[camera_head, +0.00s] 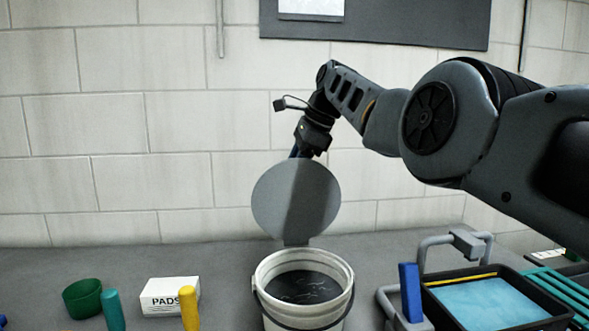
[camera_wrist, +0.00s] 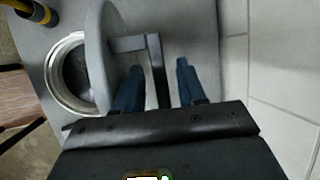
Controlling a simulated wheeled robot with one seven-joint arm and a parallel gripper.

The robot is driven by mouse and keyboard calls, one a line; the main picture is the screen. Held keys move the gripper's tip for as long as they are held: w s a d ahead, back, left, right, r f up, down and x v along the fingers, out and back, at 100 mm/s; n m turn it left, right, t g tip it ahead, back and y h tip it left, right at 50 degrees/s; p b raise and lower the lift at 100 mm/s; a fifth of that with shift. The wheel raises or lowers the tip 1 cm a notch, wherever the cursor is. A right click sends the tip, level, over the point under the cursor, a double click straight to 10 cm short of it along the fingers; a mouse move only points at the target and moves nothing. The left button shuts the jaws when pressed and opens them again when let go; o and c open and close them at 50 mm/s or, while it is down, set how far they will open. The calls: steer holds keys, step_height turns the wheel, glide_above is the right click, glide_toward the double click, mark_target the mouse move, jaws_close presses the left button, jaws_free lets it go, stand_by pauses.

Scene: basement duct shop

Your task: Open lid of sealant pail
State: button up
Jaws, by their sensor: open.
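The sealant pail (camera_head: 263,305) is a white bucket with dark contents, standing on the worktop; its rim also shows in the wrist view (camera_wrist: 55,93). Its round grey lid (camera_head: 296,198) stands upright at the back of the rim, with the mouth uncovered. In the wrist view the lid (camera_wrist: 98,65) is seen nearly edge-on, with a grey L-shaped handle (camera_wrist: 128,44) sticking out. My gripper (camera_wrist: 160,75) is open, its blue fingers on either side of the handle's bar. In the head view my gripper (camera_head: 296,152) is behind the lid, its tips mostly hidden.
A green cup (camera_head: 82,299), a teal marker (camera_head: 114,311), a yellow marker (camera_head: 190,309) and a white PADS box (camera_head: 170,297) are left of the pail. A black tray (camera_head: 440,308) with blue contents is at right. The block wall (camera_head: 150,180) rises close behind.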

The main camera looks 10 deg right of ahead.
steer(key=b+v, duration=0.1)
steer(key=v, duration=0.6)
steer(key=shift+r, duration=0.2)
steer(key=shift+s+d, duration=0.15)
